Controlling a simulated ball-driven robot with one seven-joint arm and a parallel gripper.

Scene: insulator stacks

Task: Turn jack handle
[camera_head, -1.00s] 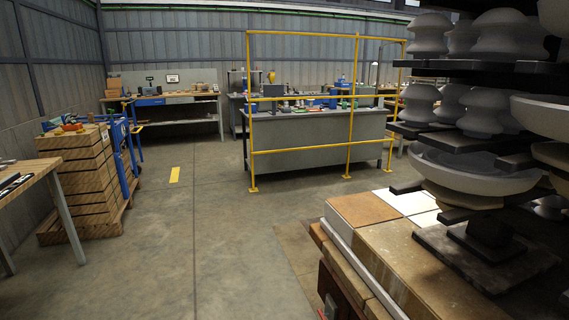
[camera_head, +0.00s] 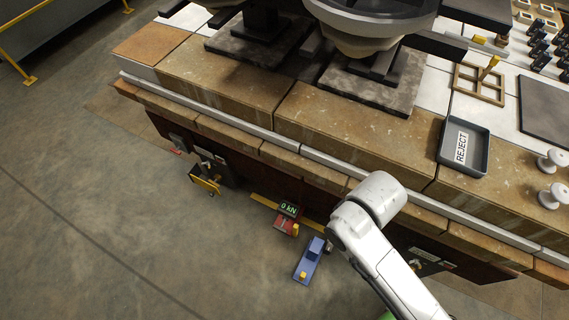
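No part is clearly recognisable as the jack handle. A blue device with yellow ends (camera_head: 309,261) sits low beside the front of the kiln-like block base, at the picture's lower middle. A red unit with a "0 kN" display (camera_head: 287,216) is just above and left of it. A yellow-fronted fitting (camera_head: 206,181) is on the base further left. My white arm comes in from the bottom right, and its bent joint lies just right of the blue device. My gripper cannot be made out; the arm hides the area behind it.
A brick-topped bench (camera_head: 225,88) carries insulator stacks on dark plates. A grey "REJECT" tray (camera_head: 464,147), a wooden frame (camera_head: 480,83) and white insulators (camera_head: 553,160) stand on its right. Open concrete floor (camera_head: 90,200) lies to the left. A yellow rail (camera_head: 20,65) is upper left.

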